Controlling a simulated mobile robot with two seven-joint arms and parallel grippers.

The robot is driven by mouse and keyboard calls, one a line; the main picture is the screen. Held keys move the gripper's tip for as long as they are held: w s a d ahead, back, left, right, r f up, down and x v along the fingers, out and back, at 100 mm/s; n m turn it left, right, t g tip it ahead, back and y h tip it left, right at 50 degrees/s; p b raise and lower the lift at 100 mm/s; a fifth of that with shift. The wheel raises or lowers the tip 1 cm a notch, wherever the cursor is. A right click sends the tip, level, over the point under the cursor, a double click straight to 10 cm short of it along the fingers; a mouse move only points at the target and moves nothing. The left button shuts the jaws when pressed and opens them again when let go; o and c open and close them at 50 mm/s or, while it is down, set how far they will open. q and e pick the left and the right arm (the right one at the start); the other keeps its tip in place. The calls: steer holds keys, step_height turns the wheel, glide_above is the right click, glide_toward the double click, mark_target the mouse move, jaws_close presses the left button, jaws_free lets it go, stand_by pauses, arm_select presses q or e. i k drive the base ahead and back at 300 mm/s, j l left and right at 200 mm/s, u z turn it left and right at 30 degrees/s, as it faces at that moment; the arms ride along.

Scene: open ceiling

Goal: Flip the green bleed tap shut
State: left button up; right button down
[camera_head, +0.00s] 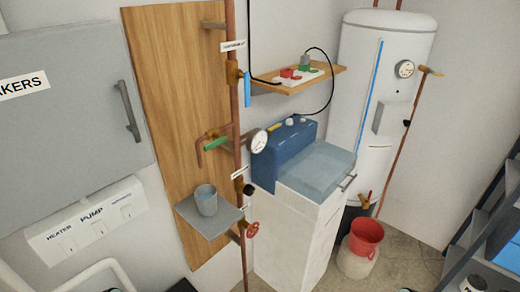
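The green bleed tap (215,142) is a short green lever on a brass fitting of the copper pipework, in front of the wooden board. It lies nearly level, tilted slightly. A bent copper spout (199,150) hangs down to its left. A round white gauge (257,140) sits just to its right. Below it a grey cup (206,200) stands on a small grey shelf (222,222).
A grey cabinet (70,95) and a switch panel (88,222) are at left. A blue lever (247,90) and a red handwheel (252,230) are on the vertical pipe. A blue box (283,150) on a white cabinet (300,225) stands right of the pipe.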

mark_target(220, 140)
steer(key=i+l+z, duration=0.1)
steer(key=i+l, duration=0.6)
steer(key=l, duration=0.1)
